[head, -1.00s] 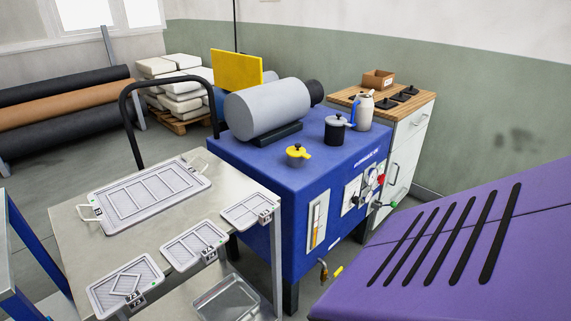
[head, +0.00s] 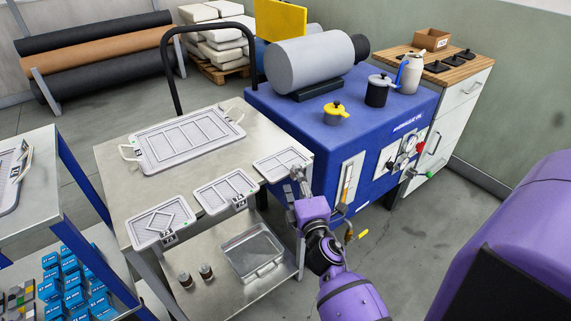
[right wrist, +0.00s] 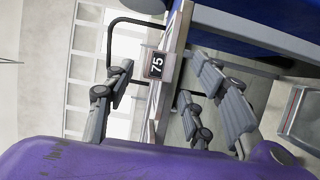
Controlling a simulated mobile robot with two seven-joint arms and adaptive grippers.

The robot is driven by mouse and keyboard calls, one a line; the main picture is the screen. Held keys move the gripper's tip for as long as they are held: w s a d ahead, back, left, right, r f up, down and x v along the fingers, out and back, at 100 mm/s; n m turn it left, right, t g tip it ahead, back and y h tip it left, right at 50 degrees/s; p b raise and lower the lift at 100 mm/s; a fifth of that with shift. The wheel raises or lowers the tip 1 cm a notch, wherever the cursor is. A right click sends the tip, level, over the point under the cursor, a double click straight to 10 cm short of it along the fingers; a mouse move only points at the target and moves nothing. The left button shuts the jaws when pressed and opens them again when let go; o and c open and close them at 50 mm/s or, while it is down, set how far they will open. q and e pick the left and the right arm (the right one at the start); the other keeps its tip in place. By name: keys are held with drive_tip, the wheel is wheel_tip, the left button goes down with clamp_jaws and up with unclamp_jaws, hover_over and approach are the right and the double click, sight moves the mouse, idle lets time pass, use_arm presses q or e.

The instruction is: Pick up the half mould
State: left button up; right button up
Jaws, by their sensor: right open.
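Three small grey half moulds lie along the near edge of a steel cart top: a right one (head: 281,162), a middle one (head: 225,192) with a slotted face, and a left one (head: 160,222) with a diamond shape. My right gripper (head: 297,178) is at the near edge of the right half mould, open, partly covering that edge. In the right wrist view, a tag reading 75 (right wrist: 157,65) shows between the spread fingers (right wrist: 158,103). Contact cannot be told. My left gripper is out of view.
A large framed mould (head: 188,138) with handles lies behind on the cart top (head: 120,180). A blue machine (head: 345,125) stands close right of the cart. A tray (head: 252,252) sits on the lower shelf. Another bench (head: 50,190) stands left.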

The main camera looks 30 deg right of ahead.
sight(285, 162)
drive_tip(key=x, duration=0.3)
drive_tip(key=shift+w, duration=0.25)
drive_tip(key=shift+s, duration=0.1)
drive_tip(key=shift+c, duration=0.4)
drive_tip(key=shift+r, duration=0.1)
clamp_jaws()
